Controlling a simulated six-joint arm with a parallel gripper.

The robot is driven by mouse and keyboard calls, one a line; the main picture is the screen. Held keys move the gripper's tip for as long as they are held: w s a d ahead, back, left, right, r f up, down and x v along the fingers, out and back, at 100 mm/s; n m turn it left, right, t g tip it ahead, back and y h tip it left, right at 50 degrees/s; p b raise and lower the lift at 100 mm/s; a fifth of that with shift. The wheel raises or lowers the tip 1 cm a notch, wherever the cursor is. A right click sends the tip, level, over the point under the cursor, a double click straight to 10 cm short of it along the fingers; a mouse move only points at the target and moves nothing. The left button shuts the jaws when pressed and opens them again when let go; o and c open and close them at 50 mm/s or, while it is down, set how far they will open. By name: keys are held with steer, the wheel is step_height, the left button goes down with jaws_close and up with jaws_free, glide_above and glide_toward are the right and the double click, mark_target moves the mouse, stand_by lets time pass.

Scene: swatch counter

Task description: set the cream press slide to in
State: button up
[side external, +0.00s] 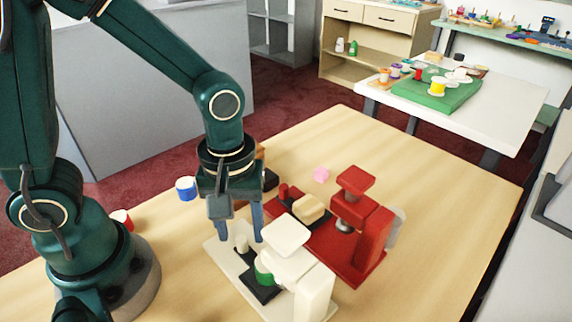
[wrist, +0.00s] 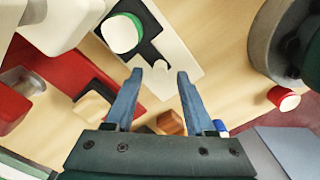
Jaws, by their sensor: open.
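The cream press (side external: 314,285) stands on a cream base at the front of the table; its head also shows in the wrist view (wrist: 62,18). Its dark slide (side external: 262,292) carries a green piece with a pale top (side external: 264,272), also in the wrist view (wrist: 122,34). The press head partly hides this piece in the side view. An upright cream knob (side external: 241,243) stands at the slide's outer end. My gripper (side external: 241,238) is open, pointing down, its fingertips (wrist: 160,75) apart on either side of the knob in both views. Contact cannot be told.
A red press (side external: 372,238) with a tan block (side external: 308,208) on its slide stands close behind the cream one. The table's right side is clear.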

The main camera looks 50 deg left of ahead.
steer(key=shift+r, duration=1.95)
steer(key=n, duration=0.3)
steer(key=shift+s+f, duration=0.1)
steer(key=shift+f, duration=0.2)
steer(key=shift+n, duration=0.3)
steer(key=shift+f, duration=2.5)
jaws_close()
